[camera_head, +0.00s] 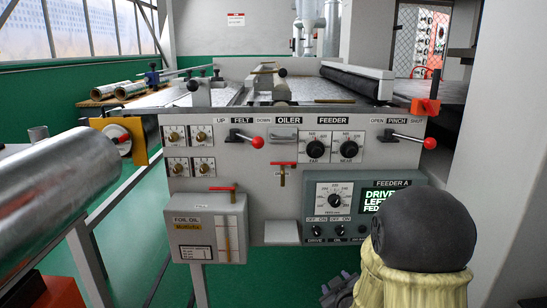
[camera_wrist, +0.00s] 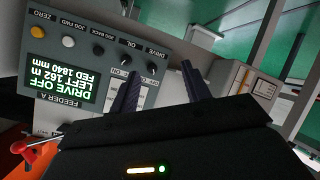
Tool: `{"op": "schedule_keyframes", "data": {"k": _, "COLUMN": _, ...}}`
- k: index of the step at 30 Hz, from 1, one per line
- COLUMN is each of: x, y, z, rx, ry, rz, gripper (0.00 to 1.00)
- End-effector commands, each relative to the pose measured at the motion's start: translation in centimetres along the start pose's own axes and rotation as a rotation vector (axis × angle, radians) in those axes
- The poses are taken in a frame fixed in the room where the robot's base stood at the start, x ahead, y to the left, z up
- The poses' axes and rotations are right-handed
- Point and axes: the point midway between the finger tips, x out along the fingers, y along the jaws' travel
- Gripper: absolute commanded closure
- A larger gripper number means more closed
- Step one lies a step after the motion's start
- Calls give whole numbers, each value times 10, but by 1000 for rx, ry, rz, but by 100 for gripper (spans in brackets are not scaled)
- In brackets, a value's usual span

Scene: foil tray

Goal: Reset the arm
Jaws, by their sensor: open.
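My gripper (camera_wrist: 160,72) is open, with two dark fingers apart and nothing between them. In the wrist view it is in front of the Feeder A control panel (camera_wrist: 185,50), which appears upside down. In the head view my arm rises at the lower right and hides the panel's right part. Only a dark piece of my gripper (camera_head: 340,290) shows there, low beside the arm.
The feeder screen (camera_wrist: 68,70) reads DRIVE OFF, LEFT 162 m, FED 1840 mm. Red-knobbed levers (camera_head: 257,142) and a foil oil box (camera_head: 205,228) project from the machine front. A big foil roll (camera_head: 70,195) stands at left. Green floor (camera_head: 140,255) shows between.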

Motion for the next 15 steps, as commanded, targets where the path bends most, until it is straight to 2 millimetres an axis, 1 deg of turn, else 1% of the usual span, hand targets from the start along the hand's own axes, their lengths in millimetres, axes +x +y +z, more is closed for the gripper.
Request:
{"op": "schedule_keyframes", "data": {"k": 8, "x": -46, "y": -20, "z": 24, "rx": 221, "ry": -293, "rz": -124, "gripper": 53}}
{"op": "schedule_keyframes", "data": {"k": 15, "x": -102, "y": -42, "z": 44, "rx": 397, "ry": -556, "rz": -199, "gripper": 53}}
